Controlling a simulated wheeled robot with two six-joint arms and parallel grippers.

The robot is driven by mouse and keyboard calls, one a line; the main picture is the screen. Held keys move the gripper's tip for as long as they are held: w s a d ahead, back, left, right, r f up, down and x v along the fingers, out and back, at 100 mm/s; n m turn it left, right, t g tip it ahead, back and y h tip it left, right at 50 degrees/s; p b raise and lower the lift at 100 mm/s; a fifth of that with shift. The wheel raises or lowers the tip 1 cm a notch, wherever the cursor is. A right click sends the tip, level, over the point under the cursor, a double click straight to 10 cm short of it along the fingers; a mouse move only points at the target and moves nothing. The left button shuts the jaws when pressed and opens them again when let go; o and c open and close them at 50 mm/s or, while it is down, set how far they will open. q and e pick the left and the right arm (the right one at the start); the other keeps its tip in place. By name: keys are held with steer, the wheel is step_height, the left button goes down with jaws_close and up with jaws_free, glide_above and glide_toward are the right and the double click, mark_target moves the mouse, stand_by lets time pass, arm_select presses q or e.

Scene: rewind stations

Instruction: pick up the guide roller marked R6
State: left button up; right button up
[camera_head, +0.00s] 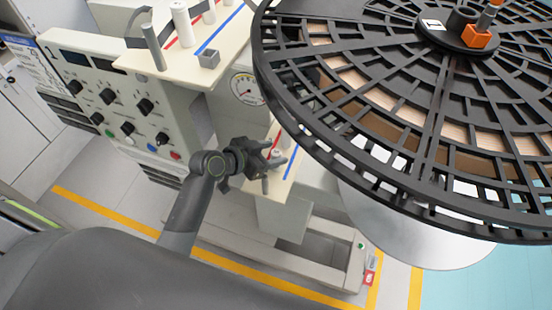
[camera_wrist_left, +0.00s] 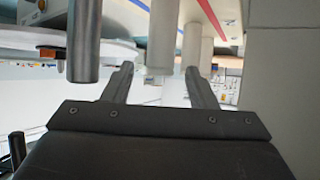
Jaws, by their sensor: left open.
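No R6 mark can be read in either view, so I cannot tell which roller is R6. My left gripper (camera_head: 272,163) is beside the lower roller panel of the machine, close to a small pale roller (camera_head: 284,141). In the left wrist view its two fingers (camera_wrist_left: 160,82) are spread apart with nothing gripped. A light grey roller (camera_wrist_left: 160,38) appears between the fingertips, apart from both. A dark grey roller (camera_wrist_left: 84,40) is to the left, and another pale roller (camera_wrist_left: 192,35) is behind to the right. My right gripper is not in view.
A large black slotted reel (camera_head: 400,165) fills the upper right, close to my left gripper. The upper panel (camera_head: 230,50) carries several rollers and red and blue stripes. A control panel (camera_head: 125,100) with knobs stands left. Yellow lines (camera_head: 110,213) mark the floor.

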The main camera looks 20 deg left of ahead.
arm_select(q)
steer(key=shift+x, duration=1.95)
steer(key=c, duration=1.1)
